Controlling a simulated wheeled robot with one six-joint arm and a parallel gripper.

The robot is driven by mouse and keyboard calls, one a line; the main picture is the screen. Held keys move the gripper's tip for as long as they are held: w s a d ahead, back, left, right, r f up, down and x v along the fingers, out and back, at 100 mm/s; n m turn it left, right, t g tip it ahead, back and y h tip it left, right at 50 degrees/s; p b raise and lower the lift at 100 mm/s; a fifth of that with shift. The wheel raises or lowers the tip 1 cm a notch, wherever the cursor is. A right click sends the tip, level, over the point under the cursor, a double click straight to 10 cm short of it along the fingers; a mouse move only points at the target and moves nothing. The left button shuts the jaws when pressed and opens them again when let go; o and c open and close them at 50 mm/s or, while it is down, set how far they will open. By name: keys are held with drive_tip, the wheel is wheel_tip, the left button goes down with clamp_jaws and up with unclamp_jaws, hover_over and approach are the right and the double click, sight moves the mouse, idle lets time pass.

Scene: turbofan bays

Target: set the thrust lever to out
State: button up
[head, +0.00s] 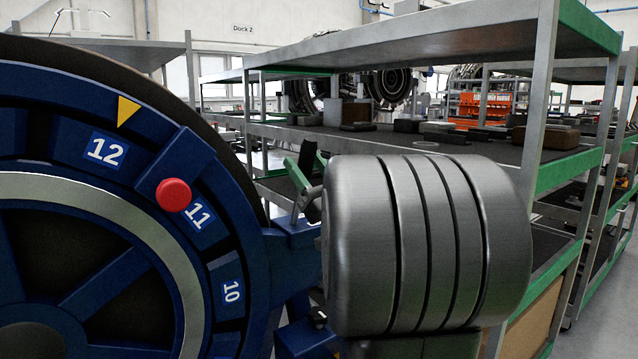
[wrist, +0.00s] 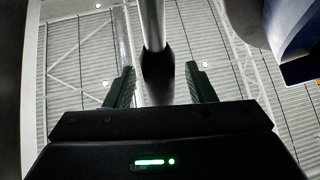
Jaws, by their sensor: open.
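In the wrist view, a lever with a bare metal rod and a black grip (wrist: 157,65) comes down from the top edge. I take it for the thrust lever; no lettering on it can be read. My gripper (wrist: 161,71) is open, with one dark green finger on each side of the black grip. I cannot tell whether either finger touches it. The lower end of the grip is hidden behind my gripper's body. In the head view, small green and black parts (head: 303,172) show beside the grey drum; I cannot tell which belong to my gripper.
A large blue numbered wheel (head: 83,278) with a red knob (head: 173,195) fills the left of the head view. A ribbed grey drum (head: 365,245) stands right of it. Behind are metal shelves (head: 450,150) with boxes. A blue part (wrist: 292,30) shows at upper right in the wrist view.

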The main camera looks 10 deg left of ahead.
drive_tip(key=b+v, duration=0.1)
drive_tip(key=v, duration=1.2)
drive_tip(key=shift+d+f, duration=0.15)
drive_tip(key=shift+f, duration=0.05)
drive_tip(key=shift+s+r, duration=0.1)
drive_tip(key=p+x, duration=0.1)
drive_tip(key=x, duration=1.3)
